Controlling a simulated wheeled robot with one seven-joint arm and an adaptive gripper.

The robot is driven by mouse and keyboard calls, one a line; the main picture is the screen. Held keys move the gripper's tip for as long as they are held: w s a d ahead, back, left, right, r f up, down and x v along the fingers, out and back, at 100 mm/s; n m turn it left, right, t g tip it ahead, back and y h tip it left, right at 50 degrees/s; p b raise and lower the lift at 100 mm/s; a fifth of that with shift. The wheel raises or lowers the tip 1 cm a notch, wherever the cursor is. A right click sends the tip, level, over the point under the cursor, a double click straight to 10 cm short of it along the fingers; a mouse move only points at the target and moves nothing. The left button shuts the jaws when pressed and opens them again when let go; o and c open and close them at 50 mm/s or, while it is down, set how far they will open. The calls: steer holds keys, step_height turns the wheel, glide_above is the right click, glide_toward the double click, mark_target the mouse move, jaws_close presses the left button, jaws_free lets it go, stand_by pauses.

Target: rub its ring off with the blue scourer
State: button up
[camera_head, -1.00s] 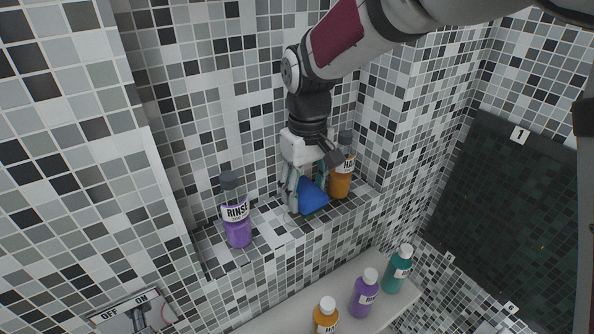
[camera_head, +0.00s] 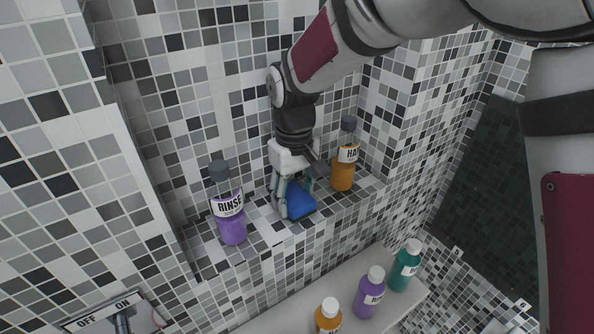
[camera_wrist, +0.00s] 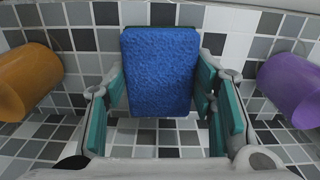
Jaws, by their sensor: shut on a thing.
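The blue scourer (camera_head: 301,201) is held between the fingers of my gripper (camera_head: 292,203), low over the tiled ledge (camera_head: 262,229) of the wall niche. In the wrist view the scourer (camera_wrist: 160,72) sits between the green-padded fingers of the gripper (camera_wrist: 160,100). It looks very near or on the ledge; I cannot tell if it touches. A purple RINSE bottle (camera_head: 231,218) stands left of the gripper and an orange bottle (camera_head: 343,170) stands right of it. No ring mark shows; the scourer and fingers hide part of the ledge.
A white lower shelf (camera_head: 290,319) holds an orange bottle (camera_head: 328,317), a purple bottle (camera_head: 370,292) and a teal bottle (camera_head: 404,266). An ON/OFF switch plate (camera_head: 102,312) is at the lower left. The niche's back wall is close behind the gripper.

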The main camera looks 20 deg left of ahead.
steer(key=shift+a+f, duration=0.15)
steer(key=shift+f, duration=0.25)
steer(key=shift+c, duration=0.4)
steer(key=shift+w+a+f, duration=0.1)
steer(key=shift+w+a, duration=0.05)
steer(key=shift+a, duration=0.15)
steer(key=shift+w, duration=0.1)
steer(key=shift+s+d, duration=0.2)
steer(key=shift+d, duration=0.15)
steer(key=shift+a, duration=0.1)
